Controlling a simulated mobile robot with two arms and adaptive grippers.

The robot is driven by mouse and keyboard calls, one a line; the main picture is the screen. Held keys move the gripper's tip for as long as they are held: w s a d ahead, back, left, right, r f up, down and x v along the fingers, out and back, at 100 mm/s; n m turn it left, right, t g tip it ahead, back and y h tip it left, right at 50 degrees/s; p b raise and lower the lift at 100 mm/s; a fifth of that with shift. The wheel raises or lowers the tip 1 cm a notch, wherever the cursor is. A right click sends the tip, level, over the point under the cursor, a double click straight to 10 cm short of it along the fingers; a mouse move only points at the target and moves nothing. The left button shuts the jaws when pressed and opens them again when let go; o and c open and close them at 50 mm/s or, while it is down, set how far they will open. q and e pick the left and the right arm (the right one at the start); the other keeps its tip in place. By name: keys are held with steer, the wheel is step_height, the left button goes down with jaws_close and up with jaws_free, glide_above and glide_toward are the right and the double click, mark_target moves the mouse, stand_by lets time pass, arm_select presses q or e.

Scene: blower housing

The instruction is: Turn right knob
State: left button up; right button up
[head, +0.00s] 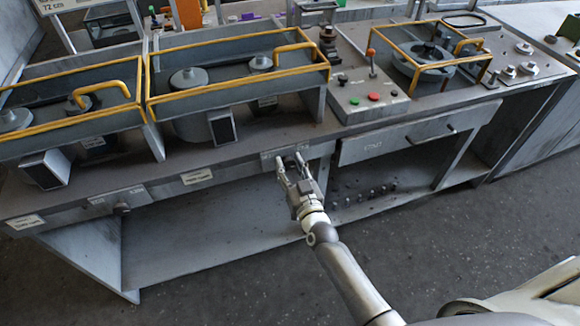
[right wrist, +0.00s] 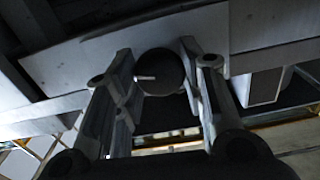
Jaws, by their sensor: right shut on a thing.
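The right knob (right wrist: 160,75) is dark and round with a short white mark, on a pale panel in the right wrist view. My right gripper (right wrist: 163,68) has one finger on each side of it and is shut on it. In the head view my right gripper (head: 290,166) reaches the front edge of the bench, where its fingers partly hide the knob. A second knob (head: 121,208) sits on the same front edge farther left. My left gripper is not in view.
The bench (head: 240,158) carries yellow-railed housings (head: 235,72) at left and a control box (head: 366,98) with red and green buttons and a red-tipped lever. A drawer (head: 410,139) is right of my gripper. An open lower shelf (head: 200,240) lies below.

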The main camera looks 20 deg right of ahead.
steer(key=shift+m, duration=0.3)
steer(key=m, duration=0.3)
steer(key=shift+m, duration=1.8)
steer(key=o, duration=1)
steer(key=s, duration=1.2)
steer(key=shift+d, duration=0.25)
